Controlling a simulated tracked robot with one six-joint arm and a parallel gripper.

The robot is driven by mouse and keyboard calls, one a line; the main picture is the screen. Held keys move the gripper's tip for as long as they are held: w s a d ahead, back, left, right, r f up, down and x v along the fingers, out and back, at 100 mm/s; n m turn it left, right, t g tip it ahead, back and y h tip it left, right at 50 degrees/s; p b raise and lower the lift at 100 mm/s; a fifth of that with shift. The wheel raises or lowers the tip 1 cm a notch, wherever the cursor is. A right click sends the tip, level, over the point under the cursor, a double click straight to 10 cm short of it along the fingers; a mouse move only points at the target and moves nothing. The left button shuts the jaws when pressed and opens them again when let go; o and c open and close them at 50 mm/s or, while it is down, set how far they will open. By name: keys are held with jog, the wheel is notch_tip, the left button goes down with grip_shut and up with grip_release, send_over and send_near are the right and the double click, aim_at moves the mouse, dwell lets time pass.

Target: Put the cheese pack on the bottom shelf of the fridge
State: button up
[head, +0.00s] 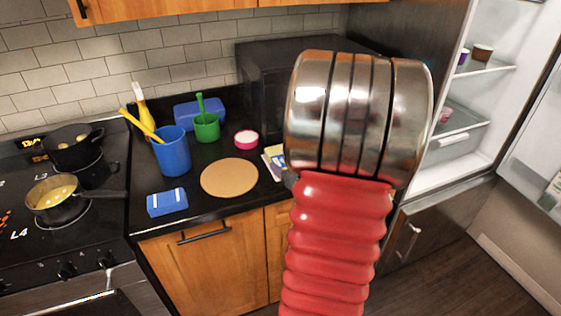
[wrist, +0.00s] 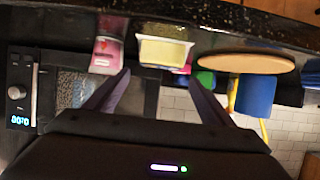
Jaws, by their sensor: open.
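A cream-and-purple pack (head: 275,162), which looks like the cheese pack, lies on the black counter right of the round board, partly hidden by my arm. In the upside-down wrist view a cream, tray-like pack (wrist: 165,47) is probably the same thing; its label is unreadable. My gripper (wrist: 158,76) is open and empty, its fingers pointing towards the packs, with the cream pack just beyond the gap. In the head view my arm hides the gripper. The fridge (head: 440,172) stands open at right; its bottom is partly hidden by my arm.
A pink-and-white pack (wrist: 105,52) stands beside the cream one. The round board (head: 229,178), blue cup (head: 172,152), green cup (head: 206,128), pink tub (head: 246,140) and blue sponge (head: 167,203) crowd the counter. A dark microwave (head: 262,75) stands behind. Fridge shelves hold small cups (head: 482,53).

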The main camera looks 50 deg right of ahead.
jog(key=shift+x, duration=2.35)
jog(key=shift+w, duration=0.1)
jog(key=shift+x, duration=2.55)
jog(key=shift+c, duration=0.5)
jog(key=shift+r, duration=0.1)
jog(key=c, duration=1.1)
notch_tip(320, 180, up, 10)
